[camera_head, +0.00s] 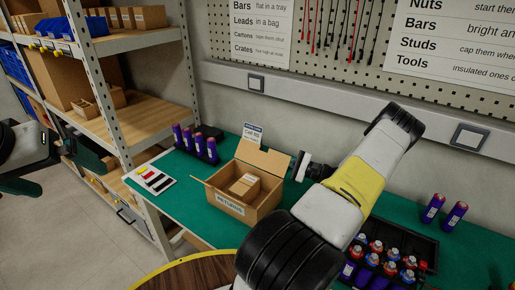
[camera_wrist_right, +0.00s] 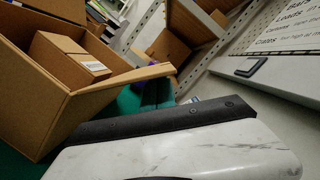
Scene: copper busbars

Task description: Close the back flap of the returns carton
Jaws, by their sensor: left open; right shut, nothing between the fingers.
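The returns carton (camera_head: 229,203) is an open brown box on the green table. Its back flap (camera_head: 264,158) stands up at the wall side, leaning back. A smaller brown box (camera_head: 245,186) sits inside the carton. In the right wrist view the carton (camera_wrist_right: 22,105) is at the left, and a flap that appears to be the back one (camera_wrist_right: 125,77) sticks out to the right. My right gripper (camera_head: 302,167) is shut and empty, just right of the back flap; I cannot tell if it touches. My left gripper (camera_head: 68,178) is open and empty, far left of the table.
A shelf unit (camera_head: 120,125) stands left; the wall rail (camera_head: 330,98) runs behind.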

